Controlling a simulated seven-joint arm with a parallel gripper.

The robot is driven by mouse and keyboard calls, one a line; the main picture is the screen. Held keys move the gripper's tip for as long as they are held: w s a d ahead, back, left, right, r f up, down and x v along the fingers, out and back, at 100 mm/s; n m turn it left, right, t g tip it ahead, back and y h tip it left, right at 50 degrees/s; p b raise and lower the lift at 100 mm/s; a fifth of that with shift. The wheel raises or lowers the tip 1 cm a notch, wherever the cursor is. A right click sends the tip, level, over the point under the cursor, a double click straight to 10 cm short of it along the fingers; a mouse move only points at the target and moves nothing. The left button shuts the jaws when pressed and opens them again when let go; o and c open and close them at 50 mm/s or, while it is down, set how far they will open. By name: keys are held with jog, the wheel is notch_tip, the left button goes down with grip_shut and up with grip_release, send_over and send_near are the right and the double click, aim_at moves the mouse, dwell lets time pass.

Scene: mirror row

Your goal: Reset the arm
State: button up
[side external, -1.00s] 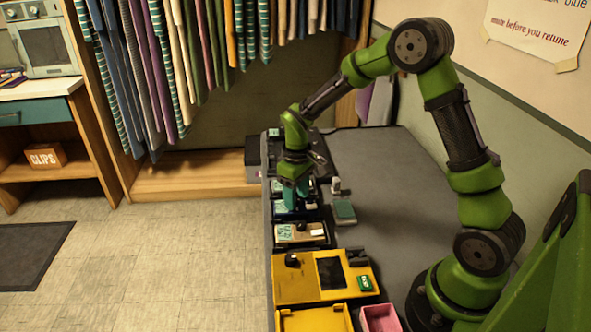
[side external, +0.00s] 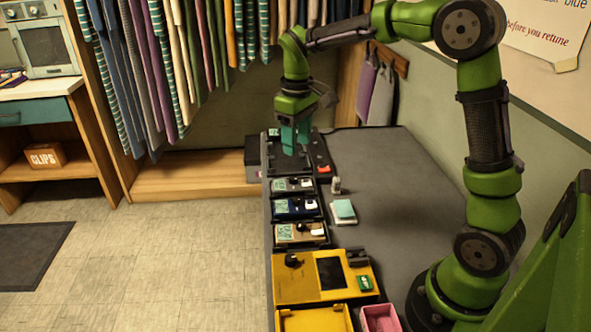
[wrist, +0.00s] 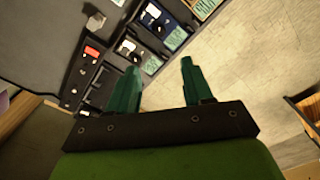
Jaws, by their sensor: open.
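My gripper (side external: 296,138) is raised above the far end of the grey table (side external: 385,165) in the side view. Its two teal fingers also show in the wrist view (wrist: 160,80), spread apart with nothing between them. The gripper is clear of the row of small dark trays (side external: 297,208) along the table's left edge. Part of the far trays is hidden behind the fingers in the side view. My green arm arches up from its base at the right.
A teal-topped block (side external: 343,210) and a small grey item (side external: 336,185) stand right of the trays. Hanging clothes (side external: 190,60) are behind. The table's right part is bare.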

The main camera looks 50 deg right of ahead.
jog(key=shift+r, duration=0.55)
jog(key=s+a+r+m+t+y, duration=0.1)
jog(key=s+a+m+t, duration=0.1)
jog(key=s, duration=0.7)
jog(key=s+a+r+m+t+y, duration=0.1)
jog(key=s+a+r+m+t, duration=0.1)
jog(key=s+a+t, duration=0.3)
jog(key=s+a+m, duration=0.1)
jog(key=s, duration=0.3)
jog(key=shift+r, duration=0.3)
